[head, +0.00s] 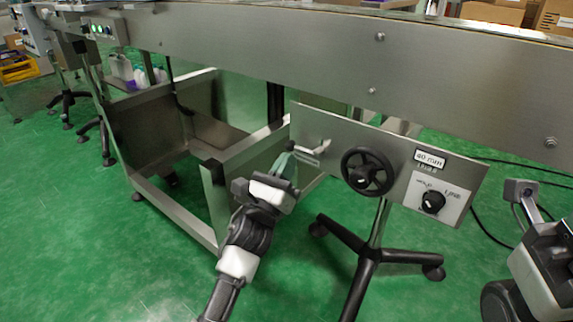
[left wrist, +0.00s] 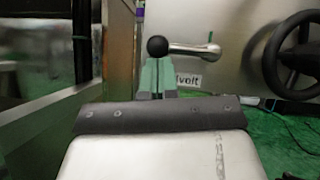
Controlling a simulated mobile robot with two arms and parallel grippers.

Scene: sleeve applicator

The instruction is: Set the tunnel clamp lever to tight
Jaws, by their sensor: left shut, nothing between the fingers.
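The clamp lever (head: 310,150) is a silver handle on the left part of the steel control panel. In the left wrist view, the lever (left wrist: 195,48) lies nearly level, with its black ball knob (left wrist: 157,46) at the left end. My left gripper (head: 284,165) is shut and empty, with green fingers just left of the lever. In the left wrist view its fingertips (left wrist: 157,68) appear just below the ball knob. I cannot tell whether they touch it. A white label (left wrist: 188,80) below the lever is partly hidden by the fingers.
A black handwheel (head: 368,171), a "40 mm" label (head: 430,158) and a black dial (head: 433,202) sit right of the lever. The steel conveyor side (head: 300,55) runs above. A steel frame (head: 215,195) stands left of my gripper. Green floor (head: 110,240) is open in front.

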